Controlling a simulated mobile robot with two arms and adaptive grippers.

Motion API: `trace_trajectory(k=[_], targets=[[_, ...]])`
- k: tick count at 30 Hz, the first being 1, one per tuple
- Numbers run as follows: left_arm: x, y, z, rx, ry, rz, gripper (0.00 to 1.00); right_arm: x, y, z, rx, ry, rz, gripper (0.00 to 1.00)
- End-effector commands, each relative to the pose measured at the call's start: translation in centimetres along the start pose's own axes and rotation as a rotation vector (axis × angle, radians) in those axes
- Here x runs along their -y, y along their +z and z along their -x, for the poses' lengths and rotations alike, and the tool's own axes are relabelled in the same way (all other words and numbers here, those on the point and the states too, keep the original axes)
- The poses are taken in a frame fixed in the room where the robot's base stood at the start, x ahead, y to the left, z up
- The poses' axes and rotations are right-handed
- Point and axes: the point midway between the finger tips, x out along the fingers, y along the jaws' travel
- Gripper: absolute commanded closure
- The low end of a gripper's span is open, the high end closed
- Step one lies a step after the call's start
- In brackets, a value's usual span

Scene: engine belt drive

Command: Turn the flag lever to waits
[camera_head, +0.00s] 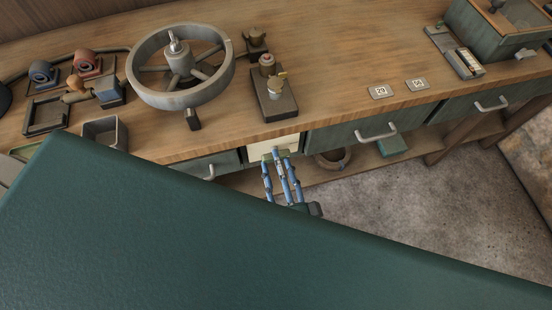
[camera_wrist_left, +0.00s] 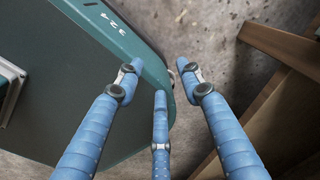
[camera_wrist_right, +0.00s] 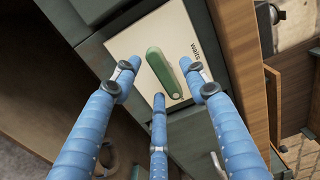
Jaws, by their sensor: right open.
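The flag lever (camera_wrist_right: 163,73) is a rounded green bar on a cream plate (camera_wrist_right: 184,30) in the right wrist view. It lies slanted along the plate, with a small round mark near its lower end. The word "Waits" (camera_wrist_right: 196,50) is printed at the plate's right edge, beside the lever. My right gripper (camera_wrist_right: 160,78) is open, its blue fingers spread around the lever's outline in the picture; I cannot tell whether they touch it. In the head view the right gripper (camera_head: 276,157) is just in front of the plate (camera_head: 260,149). My left gripper (camera_wrist_left: 160,82) is open and empty.
The plate sits in the bench front, below the wooden top (camera_head: 340,75), beside a drawer with a handle (camera_head: 376,136). A spoked wheel (camera_head: 215,88) and a small dark block device (camera_head: 274,105) stand above. Floor (camera_wrist_left: 225,35) lies below my left gripper.

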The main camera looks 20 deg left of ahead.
Motion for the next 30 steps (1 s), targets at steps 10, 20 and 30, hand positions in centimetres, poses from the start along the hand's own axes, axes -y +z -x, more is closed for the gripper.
trace_trajectory(k=[10,20,30], targets=[[0.1,-1.3,-0.2,-0.02,-0.001,0.0,0.62,0.0,0.0,-1.9,0.001,0.001,0.001,0.56],[0.1,-1.1,-0.2,-0.016,-0.001,0.0,0.62,0.0,0.0,-1.8,0.001,0.001,0.001,0.92],[0.1,-0.8,-0.2,-0.012,-0.001,0.0,0.62,0.0,0.0,-1.8,0.001,0.001,0.023,1.0]])
